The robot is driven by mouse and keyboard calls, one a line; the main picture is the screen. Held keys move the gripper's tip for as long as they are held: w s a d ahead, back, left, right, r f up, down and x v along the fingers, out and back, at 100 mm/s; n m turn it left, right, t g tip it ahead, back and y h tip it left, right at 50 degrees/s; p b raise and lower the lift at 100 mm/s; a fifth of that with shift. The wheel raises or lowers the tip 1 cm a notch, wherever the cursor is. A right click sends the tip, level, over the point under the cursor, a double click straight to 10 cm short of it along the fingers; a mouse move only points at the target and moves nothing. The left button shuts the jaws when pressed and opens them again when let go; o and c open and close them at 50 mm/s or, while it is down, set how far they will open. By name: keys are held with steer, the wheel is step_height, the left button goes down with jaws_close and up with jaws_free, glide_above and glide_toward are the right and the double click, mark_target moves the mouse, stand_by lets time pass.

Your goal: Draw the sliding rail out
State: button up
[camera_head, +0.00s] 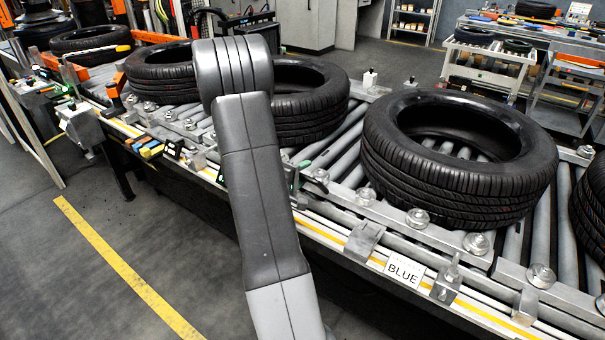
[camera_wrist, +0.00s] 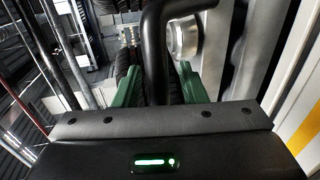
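A black bent bar (camera_wrist: 156,60), shaped like a handle, rises between the two green fingers of my gripper (camera_wrist: 160,88) in the wrist view. The fingers stand on either side of the bar, and a gap shows between the bar and the right finger. My gripper looks open around the bar. In the head view my grey arm reaches over the front edge of the conveyor and hides most of the gripper and the bar. Metal rails (camera_head: 385,212) run along the conveyor's front side; I cannot tell which one the bar belongs to.
Several black tyres lie on the roller conveyor, one large tyre (camera_head: 455,155) right of my arm. A "BLUE" label (camera_head: 403,270) and metal brackets (camera_head: 362,240) stand on the front edge. Carts (camera_head: 490,65) and a workbench are behind. The floor (camera_head: 90,235) at front left is clear.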

jaws_close()
steer(key=shift+a, duration=0.1)
steer(key=v, duration=0.1)
steer(key=p+v, duration=0.1)
steer(key=v, duration=0.1)
steer(key=shift+f, duration=0.35)
jaws_free()
